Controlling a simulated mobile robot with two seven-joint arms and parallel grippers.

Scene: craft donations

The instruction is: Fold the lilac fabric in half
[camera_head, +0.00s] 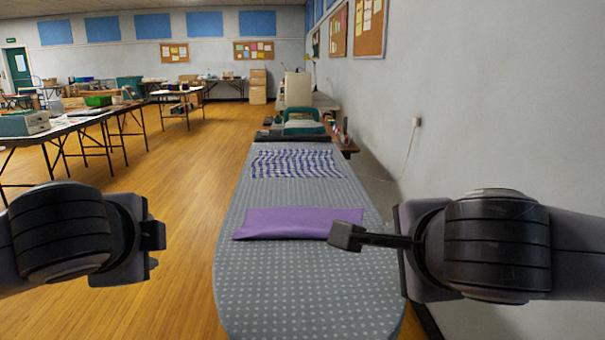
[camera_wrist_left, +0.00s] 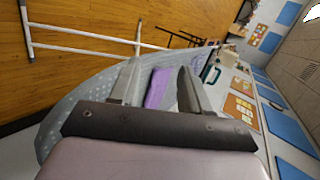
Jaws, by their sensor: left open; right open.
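The lilac fabric (camera_head: 290,223) lies as a wide, short strip across the grey dotted ironing board (camera_head: 290,290). Its right end is partly hidden behind my right gripper (camera_head: 347,236), whose visible finger is in front of that end in the head view; I cannot tell whether they touch. The right gripper is open. My left gripper (camera_head: 155,243) is off the board's left side, apart from the fabric. In the left wrist view its fingers (camera_wrist_left: 160,85) are spread with nothing held, and the lilac fabric (camera_wrist_left: 158,90) shows beyond them.
A blue-and-white patterned cloth (camera_head: 297,164) lies farther up the board. The wall (camera_head: 480,100) runs close along the right. Tables with boxes (camera_head: 60,125) stand at the left. The board's near end is bare, and the wooden floor (camera_head: 180,180) at its left is open.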

